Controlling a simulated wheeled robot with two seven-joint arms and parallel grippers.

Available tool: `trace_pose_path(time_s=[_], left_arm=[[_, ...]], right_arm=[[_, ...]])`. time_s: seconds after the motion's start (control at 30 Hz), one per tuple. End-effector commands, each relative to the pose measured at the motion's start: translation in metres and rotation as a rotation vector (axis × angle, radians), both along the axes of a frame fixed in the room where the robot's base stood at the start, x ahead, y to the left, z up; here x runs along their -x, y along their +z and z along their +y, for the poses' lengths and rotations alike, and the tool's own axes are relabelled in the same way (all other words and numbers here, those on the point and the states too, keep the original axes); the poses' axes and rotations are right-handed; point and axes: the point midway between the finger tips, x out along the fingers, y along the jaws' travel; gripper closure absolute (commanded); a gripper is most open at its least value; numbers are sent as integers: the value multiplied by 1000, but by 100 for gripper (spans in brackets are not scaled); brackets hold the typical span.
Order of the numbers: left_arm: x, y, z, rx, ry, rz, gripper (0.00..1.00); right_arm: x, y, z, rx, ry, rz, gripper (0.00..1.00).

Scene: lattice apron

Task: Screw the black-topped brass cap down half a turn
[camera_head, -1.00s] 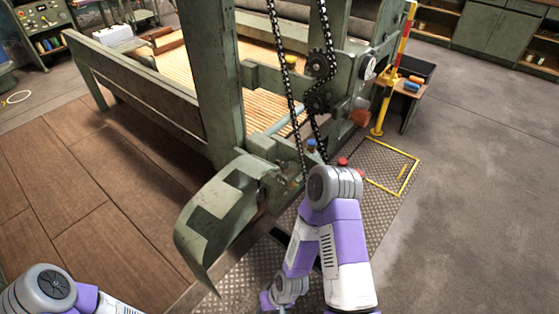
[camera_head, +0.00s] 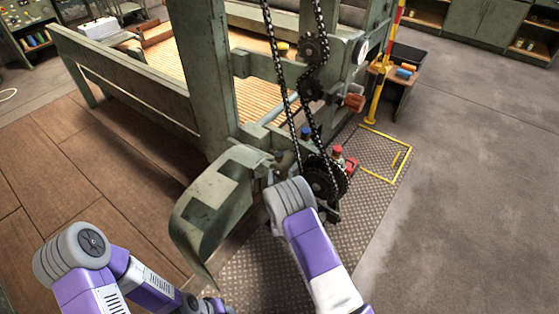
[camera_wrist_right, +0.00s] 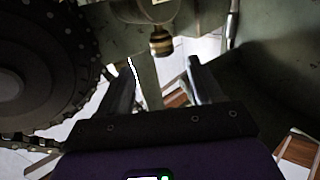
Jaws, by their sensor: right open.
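A small brass fitting (camera_wrist_right: 161,42) shows in the right wrist view at top centre, under the green machine frame. It looks like the brass cap, but its black top cannot be made out clearly. My right gripper (camera_wrist_right: 160,70) is open and empty, with one finger on each side of the line toward the brass fitting; the fitting appears beyond the fingertips, apart from them. In the head view my right arm covers the place where its gripper works. My left arm comes in at the lower left, and its gripper cannot be made out at the bottom edge.
A dark toothed wheel (camera_wrist_right: 38,65) stands close on the left in the wrist view. Chains (camera_head: 279,72) hang in front of the machine. A blue cap (camera_head: 305,132) and a red-topped cap (camera_head: 338,152) sit near the wheel. A curved green guard (camera_head: 215,195) is on the left.

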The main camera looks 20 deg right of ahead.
Motion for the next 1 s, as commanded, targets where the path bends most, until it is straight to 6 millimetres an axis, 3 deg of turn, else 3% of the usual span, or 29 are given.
trace_pose_path(time_s=[0.1, 0.53, 0.97, 1.0], left_arm=[[0, -4, 0, 0, 0, 0, 57], [0, -23, 0, 0, 0, 0, 57], [0, -24, 0, 0, 0, 0, 57], [0, -24, 0, 0, 0, 0, 57]], right_arm=[[-13, 9, 0, 14, 2, -42, 35], [-67, 7, -14, 12, 2, -37, 35], [-77, 8, -16, 11, 2, -32, 35], [-77, 8, -16, 11, 2, -32, 40]])
